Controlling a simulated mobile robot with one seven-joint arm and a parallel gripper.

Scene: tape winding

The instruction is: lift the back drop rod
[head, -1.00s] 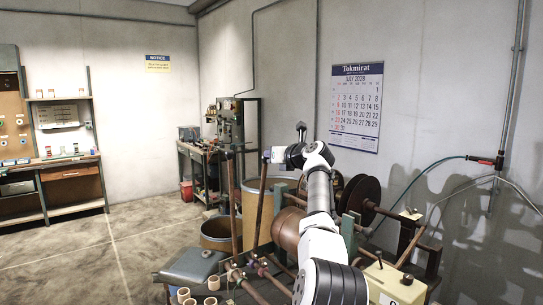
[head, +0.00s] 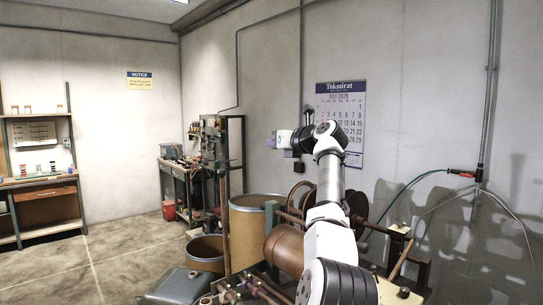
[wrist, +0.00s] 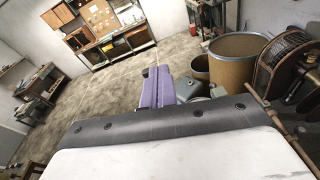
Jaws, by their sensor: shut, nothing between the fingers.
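One slim brown rod (head: 224,225) stands upright at the machine's left side in the head view, in front of the tan drum. I cannot tell whether it is the back drop rod. No second upright rod shows beside it. A brown rod (wrist: 289,128) also runs slantwise at the right of the wrist view; I cannot tell which rod it is. My gripper (head: 271,142) is raised well above the machine, right of the upright rod's top and apart from it. Its purple fingers (wrist: 158,88) are together and empty in the wrist view.
A tan drum (head: 247,225) and a lower bin (head: 203,251) stand behind the rods. A brown roller (head: 284,246) lies on the machine, partly behind my arm. A grey can (head: 180,284) sits in front. Open floor (head: 115,250) lies to the left.

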